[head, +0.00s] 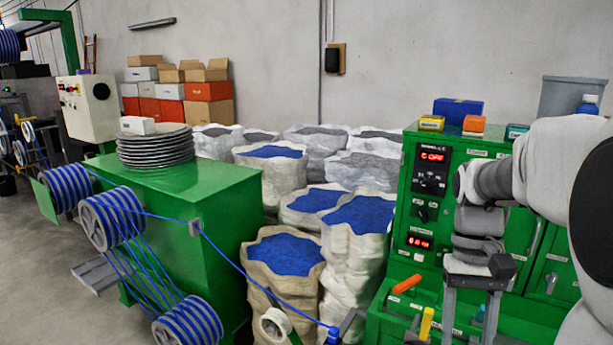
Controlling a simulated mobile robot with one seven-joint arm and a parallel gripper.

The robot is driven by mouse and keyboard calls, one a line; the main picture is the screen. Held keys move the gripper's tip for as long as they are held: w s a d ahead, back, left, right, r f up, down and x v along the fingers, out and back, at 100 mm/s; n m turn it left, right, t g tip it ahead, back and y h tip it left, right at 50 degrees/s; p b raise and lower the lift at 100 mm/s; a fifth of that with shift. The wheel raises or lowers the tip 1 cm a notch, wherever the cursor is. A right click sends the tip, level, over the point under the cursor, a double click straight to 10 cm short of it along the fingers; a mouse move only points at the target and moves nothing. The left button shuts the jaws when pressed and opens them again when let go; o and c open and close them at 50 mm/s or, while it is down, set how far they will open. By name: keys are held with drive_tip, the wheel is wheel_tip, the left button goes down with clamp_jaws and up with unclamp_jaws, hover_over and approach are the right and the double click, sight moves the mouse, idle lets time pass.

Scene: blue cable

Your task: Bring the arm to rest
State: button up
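My arm comes in from the right edge in front of the green control cabinet (403,202). My gripper (468,325) hangs downward at the lower right, over the green bench part of the cabinet. The blue cable (245,277) runs from the blue-wound spools (107,219) on the left down to a small blue piece (333,334) left of my gripper.
An orange-handled tool (407,284) and a yellow-handled tool (426,322) are just left of my gripper. Small boxes (431,123) stand on the cabinet. Sacks of blue granules (362,212) fill the middle. A green machine (225,205) is at left.

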drive_tip(key=s+a+n+t+b, duration=0.3)
drive_tip(key=s+a+t, duration=0.3)
drive_tip(key=a+t, duration=0.3)
drive_tip(key=a, duration=0.3)
drive_tip(key=shift+f+h, duration=0.3)
drive_tip(key=shift+f, duration=0.1)
